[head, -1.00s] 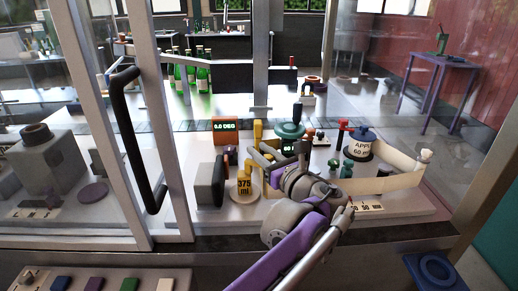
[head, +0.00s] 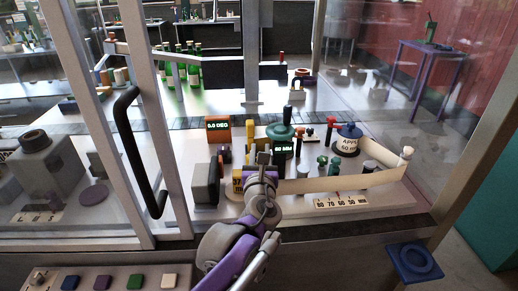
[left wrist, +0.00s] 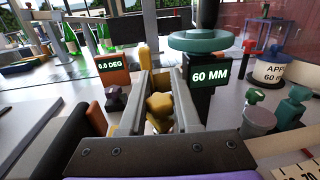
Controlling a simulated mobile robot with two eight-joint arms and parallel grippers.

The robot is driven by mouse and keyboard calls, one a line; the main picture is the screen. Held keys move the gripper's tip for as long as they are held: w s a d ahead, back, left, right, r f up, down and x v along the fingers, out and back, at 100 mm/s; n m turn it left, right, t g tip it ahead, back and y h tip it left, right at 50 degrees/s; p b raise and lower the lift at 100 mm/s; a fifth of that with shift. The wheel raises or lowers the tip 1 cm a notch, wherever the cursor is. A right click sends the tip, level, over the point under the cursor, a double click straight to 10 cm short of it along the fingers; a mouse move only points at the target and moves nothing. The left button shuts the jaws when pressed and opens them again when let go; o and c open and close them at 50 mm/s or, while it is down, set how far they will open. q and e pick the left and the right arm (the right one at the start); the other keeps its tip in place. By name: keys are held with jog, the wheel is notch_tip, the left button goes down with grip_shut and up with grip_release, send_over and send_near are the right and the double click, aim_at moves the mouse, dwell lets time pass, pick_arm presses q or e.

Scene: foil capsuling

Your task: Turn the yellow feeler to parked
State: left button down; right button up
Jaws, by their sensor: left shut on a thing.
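My left gripper (head: 263,158) reaches in through the opening to the machine on the bench. In the left wrist view its two grey fingers (left wrist: 158,98) are closed around a yellow knob (left wrist: 160,106), which I take to be part of the yellow feeler. The knob's lower part and base are hidden by the gripper. A tall yellow post (head: 249,131) stands just behind the gripper and shows behind the fingers in the left wrist view (left wrist: 143,58). I cannot tell whether the post and knob are one piece. My right gripper is not in view.
An orange box reading 0.0 DEG (head: 218,128) stands behind left. A 60 MM display (left wrist: 208,75) under a green handwheel (left wrist: 205,42) stands close right. A dark grey block (head: 205,184) and a yellow disc (head: 237,183) are left. A cream strip (head: 335,181) and blue-topped pot (head: 347,138) are right.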

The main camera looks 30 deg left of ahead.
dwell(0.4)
pick_arm(q)
jog(key=c, duration=0.6)
grip_release()
